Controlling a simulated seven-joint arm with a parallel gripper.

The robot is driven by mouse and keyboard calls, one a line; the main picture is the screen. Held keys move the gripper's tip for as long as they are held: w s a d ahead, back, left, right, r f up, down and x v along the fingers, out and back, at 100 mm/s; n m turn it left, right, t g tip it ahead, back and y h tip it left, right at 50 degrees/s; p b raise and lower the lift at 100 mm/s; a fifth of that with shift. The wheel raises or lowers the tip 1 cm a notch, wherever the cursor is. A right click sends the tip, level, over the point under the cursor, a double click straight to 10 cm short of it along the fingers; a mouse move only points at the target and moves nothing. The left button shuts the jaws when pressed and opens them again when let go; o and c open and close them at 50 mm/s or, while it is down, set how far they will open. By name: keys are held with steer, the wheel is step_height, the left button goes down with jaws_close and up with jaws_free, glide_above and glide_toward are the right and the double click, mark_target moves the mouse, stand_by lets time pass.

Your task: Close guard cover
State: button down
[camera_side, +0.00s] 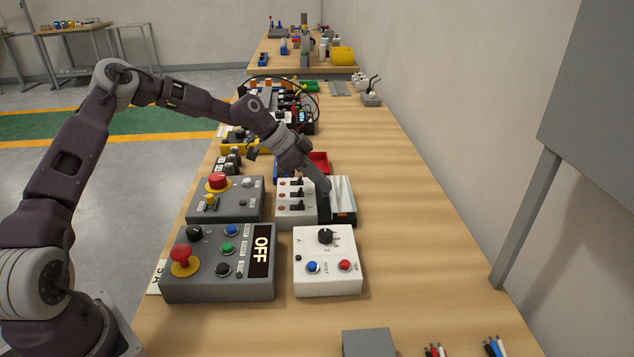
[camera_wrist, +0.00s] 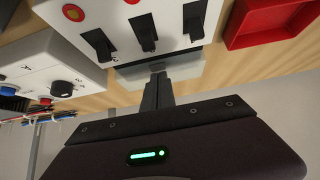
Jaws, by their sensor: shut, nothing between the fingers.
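A white switch box (camera_side: 296,217) with several black levers and red lamps stands mid-table. It also shows at the top of the wrist view (camera_wrist: 158,32). A pale translucent panel (camera_side: 343,194), which looks like the guard cover, stands raised along the box's right side. In the wrist view a pale strip of it (camera_wrist: 185,71) lies beside the box's edge. My gripper (camera_wrist: 157,73) is shut and empty, its fingertips at the middle of this strip. I cannot tell whether they touch it. In the side view the fingertips are not clearly visible against the dark parts by the panel.
A white box with a knob (camera_side: 327,273) stands in front, and grey control boxes (camera_side: 225,274) stand to the left. A red tray (camera_side: 318,161) lies behind, also at upper right in the wrist view (camera_wrist: 275,20). The wooden table (camera_side: 410,215) is clear to the right, towards the wall.

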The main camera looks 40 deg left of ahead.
step_height(320, 180, up, 4)
steer(key=shift+f, duration=0.15)
steer(key=s+a+f, duration=0.1)
steer(key=s+a, duration=0.1)
steer(key=s+a+f, duration=0.1)
steer(key=s+a, duration=0.1)
steer(key=s+a+f, duration=0.1)
steer(key=s+a, duration=0.1)
steer(key=shift+s+a, duration=0.3)
steer(key=shift+s, duration=0.05)
steer(key=s+d+r+n+y, duration=0.2)
steer(key=s+d+r+n, duration=0.1)
steer(key=s, duration=0.8)
steer(key=s+d+r+n+y, duration=0.1)
steer(key=s+d+r+n, duration=0.2)
steer(key=s+d+r, duration=0.2)
steer(key=s+d+r+n+y, duration=0.2)
steer(key=s+r, duration=0.6)
steer(key=s, duration=1)
steer(key=d+n, duration=0.1)
steer(key=d, duration=0.1)
steer(key=shift+d+r+y, duration=0.3)
steer(key=shift+r, duration=0.1)
steer(key=c, duration=2.1)
jaws_free()
steer(key=shift+w, duration=0.1)
